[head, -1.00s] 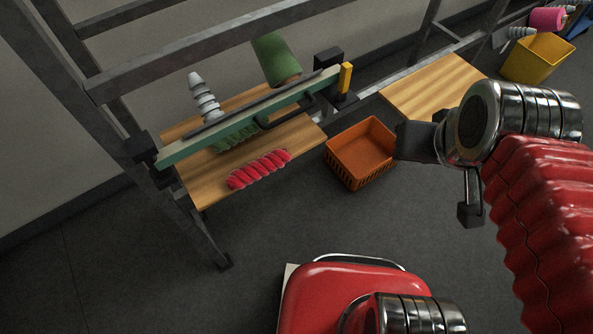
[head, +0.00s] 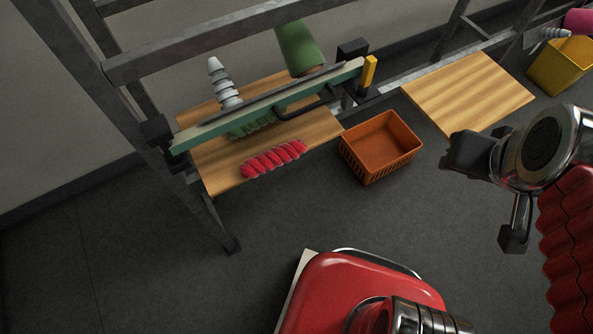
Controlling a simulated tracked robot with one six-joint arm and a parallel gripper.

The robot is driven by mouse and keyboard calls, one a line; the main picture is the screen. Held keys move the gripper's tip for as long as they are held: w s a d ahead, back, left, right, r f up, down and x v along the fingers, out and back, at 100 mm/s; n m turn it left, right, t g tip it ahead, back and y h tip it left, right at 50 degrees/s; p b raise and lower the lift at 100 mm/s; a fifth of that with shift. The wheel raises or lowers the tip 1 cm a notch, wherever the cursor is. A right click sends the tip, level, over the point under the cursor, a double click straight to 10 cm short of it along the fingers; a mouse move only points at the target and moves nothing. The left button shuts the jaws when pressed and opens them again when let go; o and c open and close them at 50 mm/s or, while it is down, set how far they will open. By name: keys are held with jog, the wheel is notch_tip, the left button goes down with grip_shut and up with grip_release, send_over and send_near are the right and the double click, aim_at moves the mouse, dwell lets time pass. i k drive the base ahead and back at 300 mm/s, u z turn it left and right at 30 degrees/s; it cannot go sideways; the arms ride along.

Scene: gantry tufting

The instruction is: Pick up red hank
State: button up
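The red hank (head: 273,159), a twisted pinkish-red bundle, lies on the front part of a wooden board (head: 225,178) under the gantry. It lies at a slant, its right end higher in the picture, and nothing covers it. My gripper (head: 462,152) is the dark end of my arm at the right, well to the right of the hank and apart from it, beyond the orange crate. I see no hank at it. The gap between its fingers does not show clearly, so I cannot tell whether it is open or shut.
A pale green bar (head: 200,136) crosses above the board behind the red hank. A green hank (head: 252,124), a grey-white spool (head: 222,82) and a green cone (head: 297,48) are behind. An orange crate (head: 408,160) stands on the floor, between hank and gripper. Another board (head: 470,90) is bare.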

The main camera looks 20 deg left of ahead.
aim_at(261, 164)
jog(key=z, duration=0.05)
jog(key=k, duration=1.35)
jog(key=u, duration=1.6)
jog(key=i, duration=1)
jog(key=u, duration=0.05)
